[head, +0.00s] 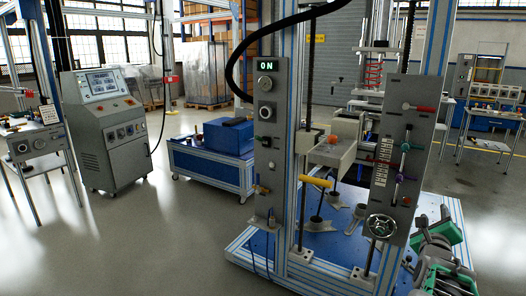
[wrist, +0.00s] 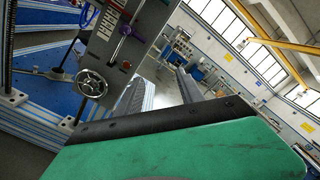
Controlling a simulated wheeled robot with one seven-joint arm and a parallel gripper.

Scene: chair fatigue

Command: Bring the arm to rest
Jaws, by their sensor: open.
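My gripper (head: 437,250), with green and dark grey parts, is at the lower right of the head view, just right of the test stand's base. It is open, and nothing shows held in it. In the wrist view a large green surface with a dark bolted edge fills the bottom. The chair fatigue test stand (head: 322,200) stands beside it, with a grey control panel (head: 404,150) carrying levers and a handwheel (head: 381,226). The panel also shows at the upper left of the wrist view (wrist: 122,40).
The left panel (head: 266,150) shows a lit ON display. The stand's blue base (head: 250,250) spreads low in front. A grey console (head: 106,130), a blue cart (head: 205,160) and a left table (head: 36,145) stand farther back. Grey floor is open at front left.

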